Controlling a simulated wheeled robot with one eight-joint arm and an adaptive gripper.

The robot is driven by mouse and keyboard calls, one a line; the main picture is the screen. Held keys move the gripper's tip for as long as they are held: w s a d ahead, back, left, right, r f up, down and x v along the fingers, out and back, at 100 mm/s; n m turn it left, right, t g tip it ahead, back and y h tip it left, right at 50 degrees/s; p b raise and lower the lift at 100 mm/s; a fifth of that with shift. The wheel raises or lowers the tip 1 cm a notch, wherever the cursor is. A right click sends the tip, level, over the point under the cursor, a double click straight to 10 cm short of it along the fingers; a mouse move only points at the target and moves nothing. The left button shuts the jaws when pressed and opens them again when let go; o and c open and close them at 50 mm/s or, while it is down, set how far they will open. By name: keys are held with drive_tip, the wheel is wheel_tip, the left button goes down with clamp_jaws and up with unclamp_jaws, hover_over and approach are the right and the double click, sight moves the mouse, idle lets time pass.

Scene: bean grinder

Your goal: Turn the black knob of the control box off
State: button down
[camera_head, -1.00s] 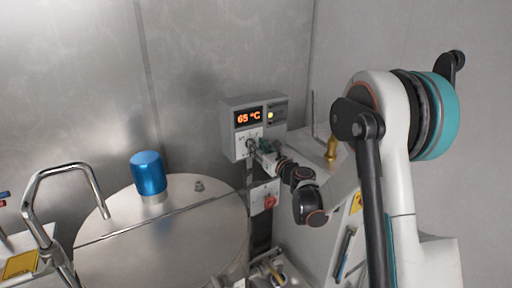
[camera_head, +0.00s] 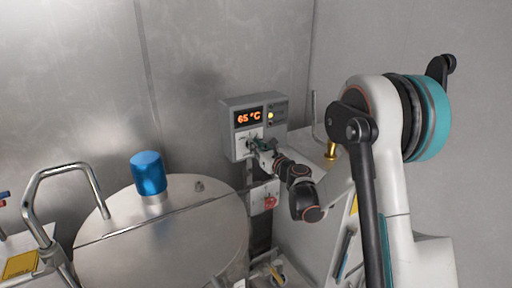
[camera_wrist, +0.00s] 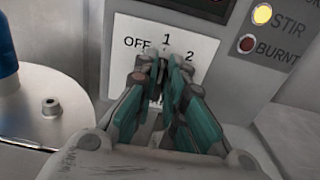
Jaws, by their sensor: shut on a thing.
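The grey control box (camera_head: 252,102) is on the far wall and shows an orange 65 °C display (camera_head: 248,117). In the wrist view its white dial plate (camera_wrist: 125,28) reads OFF, 1 and 2, from left to right. My gripper (camera_wrist: 163,65) is at this plate, its teal fingers closed in at the tips just below the 1. The black knob is hidden between the fingertips, so its pointer setting cannot be read. In the head view my gripper (camera_head: 254,146) meets the lower front of the box.
A yellow STIR lamp (camera_wrist: 262,14) is lit and a dark red BURNT lamp (camera_wrist: 247,44) is beside the plate. A red knob (camera_head: 270,202) is on a lower box. A steel vessel (camera_head: 190,240) with a blue cap (camera_head: 148,172) stands to the left.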

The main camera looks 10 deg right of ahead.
drive_tip(key=shift+f+n, duration=0.1)
drive_tip(key=shift+n, duration=0.2)
drive_tip(key=shift+s+a+f+n+b, duration=0.15)
drive_tip(key=shift+n+b, duration=0.85)
drive_tip(key=shift+n, duration=1.05)
drive_tip(key=shift+a+r+n+b, duration=0.15)
drive_tip(key=shift+n+b, duration=0.85)
drive_tip(key=shift+n, duration=1.05)
drive_tip(key=shift+f, duration=0.1)
drive_tip(key=c, duration=1.7)
unclamp_jaws()
drive_tip(key=shift+o, duration=0.2)
drive_tip(key=shift+s, duration=0.1)
drive_tip(key=v, duration=1.1)
drive_tip(key=shift+s, duration=0.35)
